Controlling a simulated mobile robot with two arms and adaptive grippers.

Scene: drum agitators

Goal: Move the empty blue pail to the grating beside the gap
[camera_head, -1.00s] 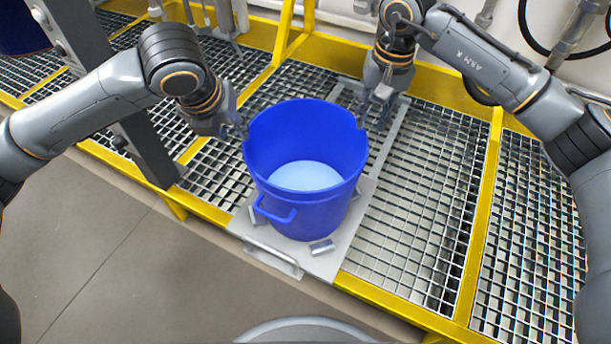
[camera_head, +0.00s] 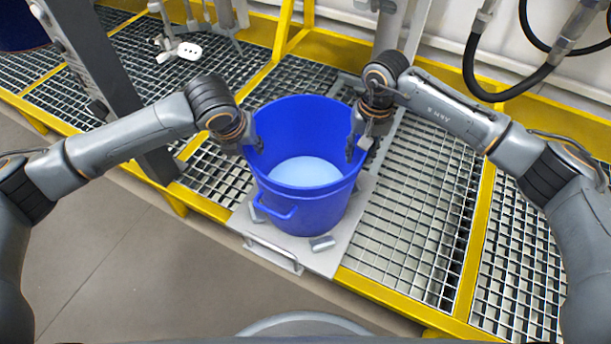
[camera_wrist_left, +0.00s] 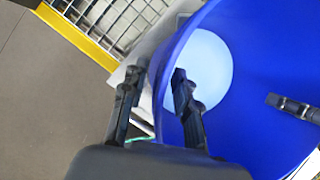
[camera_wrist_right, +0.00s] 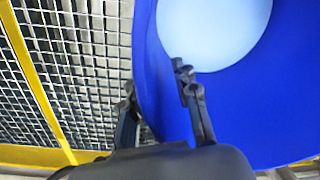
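The blue pail (camera_head: 312,210) stands upright on a grey metal plate (camera_head: 334,258). A pale blue round area shows inside it; I cannot tell whether it is the bare floor or contents. My left gripper (camera_head: 254,143) is at the pail's left rim. In the left wrist view its fingers (camera_wrist_left: 155,95) are apart, one outside the wall and one inside. My right gripper (camera_head: 357,143) is at the right rim. In the right wrist view its fingers (camera_wrist_right: 158,98) also straddle the wall, with room between them. The gap named in the task is not clearly identifiable.
Grating (camera_head: 415,225) with yellow edging lies clear to the right of the plate. A dark grey slanted post (camera_head: 95,75) rises at the left. Black hoses (camera_head: 500,92) hang at the back right. Small grey blocks (camera_head: 322,243) sit around the pail's base.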

